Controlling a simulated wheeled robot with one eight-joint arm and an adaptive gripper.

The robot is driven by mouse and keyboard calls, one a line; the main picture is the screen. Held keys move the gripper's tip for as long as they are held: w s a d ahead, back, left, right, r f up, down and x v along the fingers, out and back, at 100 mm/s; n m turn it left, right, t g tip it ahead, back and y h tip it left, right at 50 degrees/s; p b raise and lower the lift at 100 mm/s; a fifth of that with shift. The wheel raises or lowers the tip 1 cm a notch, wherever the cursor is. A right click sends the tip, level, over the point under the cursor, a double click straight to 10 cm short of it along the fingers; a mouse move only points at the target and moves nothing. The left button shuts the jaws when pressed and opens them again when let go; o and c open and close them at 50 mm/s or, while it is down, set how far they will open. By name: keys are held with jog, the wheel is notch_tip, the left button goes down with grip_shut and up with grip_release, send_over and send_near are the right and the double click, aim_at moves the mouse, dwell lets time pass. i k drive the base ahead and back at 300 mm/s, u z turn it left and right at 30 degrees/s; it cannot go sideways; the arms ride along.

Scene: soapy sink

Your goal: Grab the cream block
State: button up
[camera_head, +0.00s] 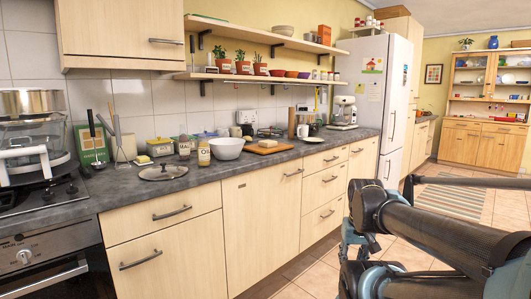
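Two small pale blocks could be the cream block, and I cannot tell which it is. One pale yellow block (143,159) sits on a small dish on the counter, left of the glass jars. Another pale yellowish block (268,143) lies on a wooden cutting board (284,149), right of the white bowl. Both are small in the view. My arm fills the lower right, out over the floor and well apart from the counter. No gripper fingers can be made out, and nothing of mine touches either block.
A shelf with potted plants (243,63) hangs above. Tiled floor is free before the cabinets.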

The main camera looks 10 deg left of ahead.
aim_at(267, 144)
jog(key=z, duration=0.05)
jog(key=k, duration=0.6)
jog(key=u, duration=0.45)
jog(key=i, duration=2)
jog(key=z, duration=0.5)
